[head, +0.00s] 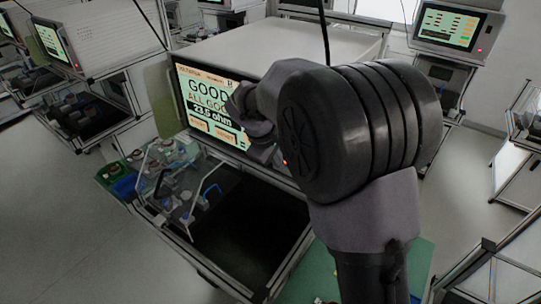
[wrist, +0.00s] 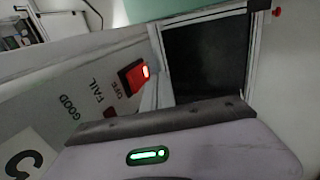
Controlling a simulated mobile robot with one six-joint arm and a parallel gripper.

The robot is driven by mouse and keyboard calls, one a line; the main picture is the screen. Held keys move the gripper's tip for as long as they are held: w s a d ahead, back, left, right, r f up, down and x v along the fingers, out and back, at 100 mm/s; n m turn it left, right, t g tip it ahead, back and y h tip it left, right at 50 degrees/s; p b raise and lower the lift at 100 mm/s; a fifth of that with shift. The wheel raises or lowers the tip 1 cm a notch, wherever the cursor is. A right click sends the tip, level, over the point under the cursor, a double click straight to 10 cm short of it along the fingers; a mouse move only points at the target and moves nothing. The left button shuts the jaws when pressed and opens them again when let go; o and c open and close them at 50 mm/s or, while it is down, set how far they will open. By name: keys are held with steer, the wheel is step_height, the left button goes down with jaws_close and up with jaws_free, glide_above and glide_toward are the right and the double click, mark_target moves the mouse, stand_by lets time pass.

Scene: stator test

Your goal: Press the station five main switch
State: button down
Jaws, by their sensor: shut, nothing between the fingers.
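A red rocker switch (wrist: 133,78) with a bright lit end sits on a pale panel in the wrist view. Printed words beside it include GOOD and FAIL. In the head view a small red glow shows at the lower right of the station screen (head: 196,88), beside my arm; I cannot tell for sure that it is the same switch. My gripper (head: 243,103) is shut and empty, in front of the screen's right part. My arm hides the panel's right side. In the wrist view the fingertips are not clear, and contact with the switch cannot be told.
Another screen (head: 449,25) stands behind at right. Grey floor is open at lower left.

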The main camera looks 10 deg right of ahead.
steer(key=shift+w+d+r, duration=0.25)
steer(key=shift+w+d, duration=0.55)
steer(key=shift+d, duration=0.1)
steer(key=shift+p, duration=0.3)
steer(key=shift+w+d+r, duration=0.1)
steer(key=shift+w+d, duration=0.15)
steer(key=shift+d, duration=0.05)
steer(key=shift+r+p, duration=0.15)
steer(key=shift+p, duration=0.15)
steer(key=shift+r+p, duration=0.6)
steer(key=shift+r, duration=0.1)
steer(key=shift+a, duration=0.15)
